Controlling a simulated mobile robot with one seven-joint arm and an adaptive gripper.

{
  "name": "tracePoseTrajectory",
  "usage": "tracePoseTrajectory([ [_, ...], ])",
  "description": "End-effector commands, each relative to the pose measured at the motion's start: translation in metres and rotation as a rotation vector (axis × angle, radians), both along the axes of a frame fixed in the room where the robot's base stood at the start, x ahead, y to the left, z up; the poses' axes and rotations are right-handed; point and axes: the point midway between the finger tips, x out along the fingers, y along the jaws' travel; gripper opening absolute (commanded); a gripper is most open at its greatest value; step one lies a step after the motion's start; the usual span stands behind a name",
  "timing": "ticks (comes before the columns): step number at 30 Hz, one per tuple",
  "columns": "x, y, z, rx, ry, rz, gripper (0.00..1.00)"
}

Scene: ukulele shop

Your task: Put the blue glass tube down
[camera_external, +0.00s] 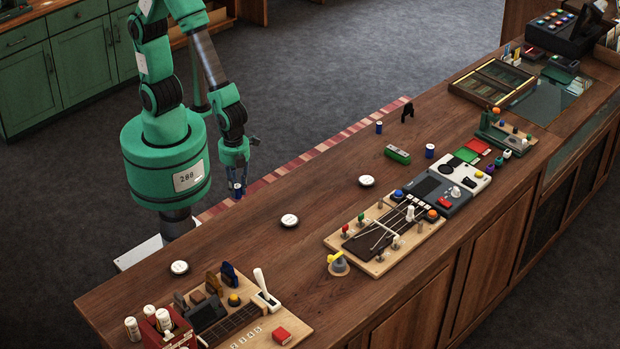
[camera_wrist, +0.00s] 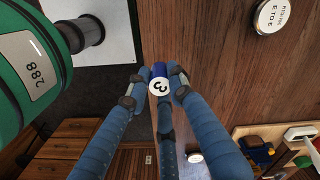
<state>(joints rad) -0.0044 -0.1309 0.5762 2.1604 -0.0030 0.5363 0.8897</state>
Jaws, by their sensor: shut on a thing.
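My gripper (camera_external: 236,168) hangs at the long edge of the wooden counter, on the side by my base. Its blue fingers are closed around the blue glass tube (camera_external: 238,191). In the wrist view the tube (camera_wrist: 158,71) sits between the fingertips (camera_wrist: 158,80), with its white, marked end facing the camera. The counter (camera_wrist: 205,60) shows to the right of the tube and dark floor to the left, so the tube appears close to the counter edge. I cannot tell whether the tube touches the wood.
Round white labelled discs lie on the counter, including a middle one (camera_external: 289,220) and a near one (camera_external: 180,267). Two other blue cylinders (camera_external: 379,127) (camera_external: 430,151) stand farther along, near a green block (camera_external: 397,154). A string-instrument board (camera_external: 375,250) lies right. Bare wood surrounds the middle disc.

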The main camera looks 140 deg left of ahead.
Motion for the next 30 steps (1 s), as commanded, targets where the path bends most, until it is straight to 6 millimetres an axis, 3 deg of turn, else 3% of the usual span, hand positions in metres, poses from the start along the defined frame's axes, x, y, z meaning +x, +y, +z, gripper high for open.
tracePoseTrajectory([
  [6,-0.017,-0.044,0.001,0.000,0.000,-0.187,0.03],
  [18,-0.059,-0.113,0.001,-0.001,-0.001,-0.526,0.03],
  [30,-0.099,-0.157,0.001,-0.001,0.000,-0.795,0.03],
])
